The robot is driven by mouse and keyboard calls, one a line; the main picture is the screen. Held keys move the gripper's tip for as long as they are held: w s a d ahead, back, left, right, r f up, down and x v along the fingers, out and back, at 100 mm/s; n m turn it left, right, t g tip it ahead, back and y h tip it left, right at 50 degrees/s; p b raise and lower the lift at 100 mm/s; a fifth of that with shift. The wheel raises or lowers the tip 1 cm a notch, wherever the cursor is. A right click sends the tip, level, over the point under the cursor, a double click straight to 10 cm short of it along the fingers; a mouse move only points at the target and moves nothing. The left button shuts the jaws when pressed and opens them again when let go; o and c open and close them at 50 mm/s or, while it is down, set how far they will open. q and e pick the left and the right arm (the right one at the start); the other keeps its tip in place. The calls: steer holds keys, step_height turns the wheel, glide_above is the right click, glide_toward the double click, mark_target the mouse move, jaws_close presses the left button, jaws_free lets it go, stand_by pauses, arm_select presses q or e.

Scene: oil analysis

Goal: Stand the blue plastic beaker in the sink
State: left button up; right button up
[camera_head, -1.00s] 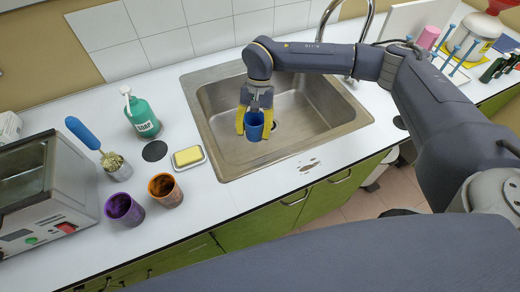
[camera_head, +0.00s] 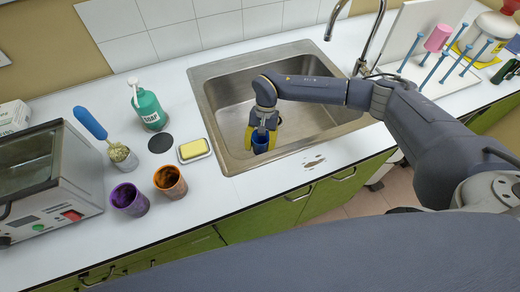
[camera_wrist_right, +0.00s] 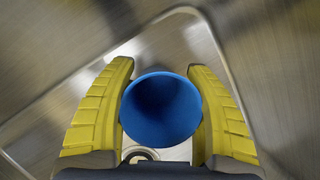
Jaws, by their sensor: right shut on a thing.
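The blue plastic beaker (camera_head: 260,141) is upright between the yellow fingers of my right gripper (camera_head: 261,138), inside the steel sink (camera_head: 231,97). In the right wrist view, the beaker (camera_wrist_right: 160,108) shows its open mouth, with a yellow finger of the right gripper (camera_wrist_right: 160,115) against each side. The gripper is shut on it. The sink floor (camera_wrist_right: 60,60) lies below, with the drain (camera_wrist_right: 140,154) partly hidden behind the beaker. I cannot tell whether the beaker's base touches the floor. My left gripper is not in view.
A yellow sponge in a dish (camera_head: 194,150), a green soap bottle (camera_head: 149,108), a purple cup (camera_head: 129,199), an orange cup (camera_head: 170,182) and a brush in a holder (camera_head: 122,156) stand left of the sink. The tap (camera_head: 372,40) rises behind it. A peg rack (camera_head: 440,72) stands right.

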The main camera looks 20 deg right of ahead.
steer(key=shift+f, duration=1.15)
steer(key=shift+f, duration=0.15)
steer(key=o, duration=1.1)
steer(key=v, duration=1.2)
steer(key=shift+w, duration=0.1)
